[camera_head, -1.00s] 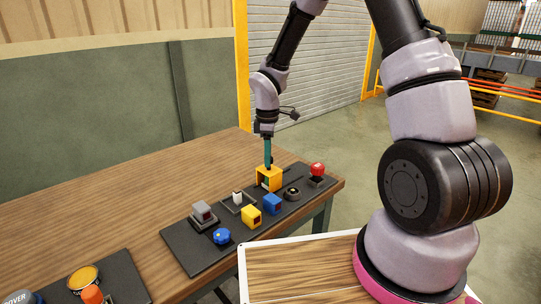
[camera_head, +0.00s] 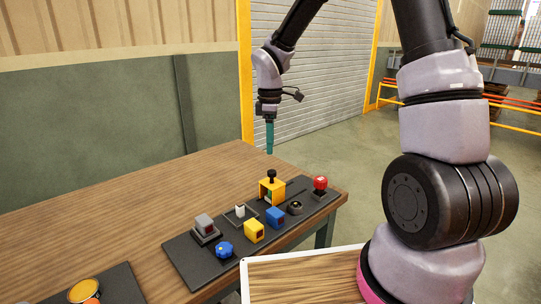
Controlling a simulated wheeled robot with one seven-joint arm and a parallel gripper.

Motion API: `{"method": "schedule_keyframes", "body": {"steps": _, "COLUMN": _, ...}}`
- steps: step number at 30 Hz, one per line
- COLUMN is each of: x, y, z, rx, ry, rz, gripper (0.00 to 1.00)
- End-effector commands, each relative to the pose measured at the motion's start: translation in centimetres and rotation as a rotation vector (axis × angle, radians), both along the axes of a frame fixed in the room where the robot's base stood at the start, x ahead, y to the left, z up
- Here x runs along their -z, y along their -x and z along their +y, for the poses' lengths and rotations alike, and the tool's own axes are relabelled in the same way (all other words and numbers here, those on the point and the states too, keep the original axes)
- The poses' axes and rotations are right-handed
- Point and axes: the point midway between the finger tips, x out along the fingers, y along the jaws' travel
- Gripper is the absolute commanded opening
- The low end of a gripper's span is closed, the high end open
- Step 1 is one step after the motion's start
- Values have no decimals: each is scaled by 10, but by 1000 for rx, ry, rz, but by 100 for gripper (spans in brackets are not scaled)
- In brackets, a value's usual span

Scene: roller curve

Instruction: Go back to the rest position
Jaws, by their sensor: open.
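My gripper (camera_head: 270,138), with teal fingers, points straight down in the air above the back right part of the table. Just below it, with a gap between, is a yellow block (camera_head: 270,190) with a black knob (camera_head: 271,175) on top and a green patch on its front. The gripper touches nothing and holds nothing. The gap between its fingertips is too small to make out from here.
The black panel (camera_head: 187,268) on the wooden table (camera_head: 130,215) bears several controls, among them a red button (camera_head: 320,183), a blue block (camera_head: 275,217), a yellow block (camera_head: 254,231) and a blue knob (camera_head: 224,250). A second panel (camera_head: 122,283) lies front left.

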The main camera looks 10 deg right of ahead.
Motion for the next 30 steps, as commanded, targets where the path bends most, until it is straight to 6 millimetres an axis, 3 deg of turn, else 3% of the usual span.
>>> {"method": "schedule_keyframes", "body": {"steps": 4, "x": -10, "y": 0, "z": 0, "rx": 1, "ry": 0, "rz": -1, "gripper": 67}}
{"method": "schedule_keyframes", "body": {"steps": 14, "x": -12, "y": 0, "z": -1, "rx": 4, "ry": 0, "rz": -2, "gripper": 67}}
{"method": "schedule_keyframes", "body": {"steps": 17, "x": -22, "y": 2, "z": -7, "rx": 47, "ry": 2, "rz": -19, "gripper": 67}}
{"method": "schedule_keyframes", "body": {"steps": 23, "x": -81, "y": 23, "z": -41, "rx": 334, "ry": -16, "rz": -113, "gripper": 67}}
{"method": "schedule_keyframes", "body": {"steps": 30, "x": -154, "y": 74, "z": -86, "rx": 802, "ry": -129, "rz": -238, "gripper": 67}}
